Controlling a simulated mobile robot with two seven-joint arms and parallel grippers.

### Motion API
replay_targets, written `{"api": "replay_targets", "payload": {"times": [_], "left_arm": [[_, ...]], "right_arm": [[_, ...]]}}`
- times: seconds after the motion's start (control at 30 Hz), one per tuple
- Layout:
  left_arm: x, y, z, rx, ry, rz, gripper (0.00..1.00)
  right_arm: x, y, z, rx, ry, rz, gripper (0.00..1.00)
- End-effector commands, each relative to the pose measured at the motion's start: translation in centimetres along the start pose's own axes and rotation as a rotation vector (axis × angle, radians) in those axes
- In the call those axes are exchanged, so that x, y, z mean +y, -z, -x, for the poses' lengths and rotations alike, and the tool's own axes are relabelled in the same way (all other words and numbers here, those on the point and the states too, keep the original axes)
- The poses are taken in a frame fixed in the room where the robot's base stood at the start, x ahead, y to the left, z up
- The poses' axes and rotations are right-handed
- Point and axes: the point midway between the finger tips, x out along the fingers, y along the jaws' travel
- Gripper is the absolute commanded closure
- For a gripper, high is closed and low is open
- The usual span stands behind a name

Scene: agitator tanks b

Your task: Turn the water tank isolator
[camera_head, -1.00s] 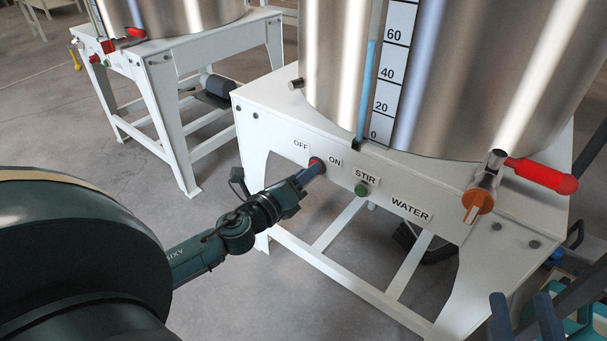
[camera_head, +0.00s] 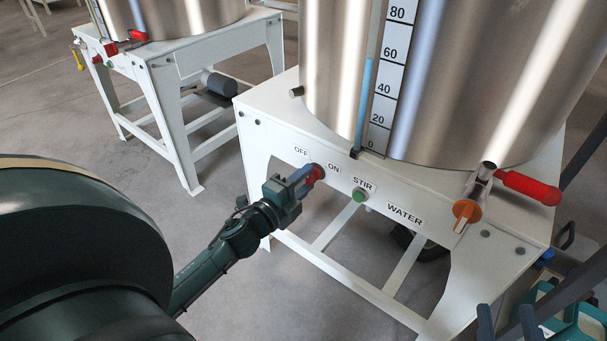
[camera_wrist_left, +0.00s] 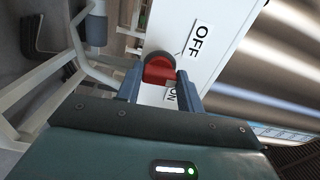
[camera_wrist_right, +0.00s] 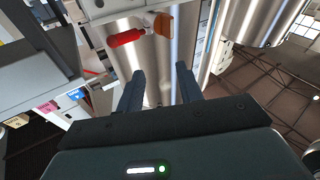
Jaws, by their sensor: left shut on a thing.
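The red isolator knob (camera_head: 318,172) sits on the tank stand's white front panel, between the OFF label (camera_head: 301,151) and the ON label (camera_head: 334,169). My left gripper (camera_head: 309,176) is shut on the knob. In the left wrist view, the red knob (camera_wrist_left: 160,69) lies between the fingertips, with the OFF label above right and the ON label partly hidden by a finger. The steel tank (camera_head: 460,80) stands on the frame. My right gripper (camera_wrist_right: 160,80) is open and empty; its dark fingers show at the head view's lower right.
Right of the knob are a green STIR button (camera_head: 359,195), a WATER label (camera_head: 405,214) and an orange-tipped valve (camera_head: 467,211) with a red handle (camera_head: 530,188). A second tank stand (camera_head: 170,75) is behind left. Bare floor lies between the stands.

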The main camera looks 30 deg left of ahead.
Motion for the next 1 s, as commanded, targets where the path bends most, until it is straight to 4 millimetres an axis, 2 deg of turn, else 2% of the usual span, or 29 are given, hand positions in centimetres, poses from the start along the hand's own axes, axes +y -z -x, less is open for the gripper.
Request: {"api": "replay_targets", "payload": {"times": [0.37, 0.43, 0.6, 1.0], "left_arm": [[-0.3, 0.0, 0.0, -0.002, -0.002, 0.356, 0.85], [-0.2, 0.1, 0.0, -0.001, -0.001, 0.416, 0.85], [-0.1, 0.0, 0.0, -0.001, -0.001, 0.547, 0.85], [0.1, 0.1, 0.0, 0.000, 0.000, 0.725, 0.86]], "right_arm": [[0.4, 0.5, 0.6, -0.051, -0.005, 0.079, 0.64], [0.8, -0.2, 0.7, -0.111, -0.025, 0.061, 0.64], [1.4, -0.3, 0.7, -0.201, -0.040, 0.030, 0.64], [1.8, -0.7, 1.0, -0.316, -0.048, -0.011, 0.64]]}}
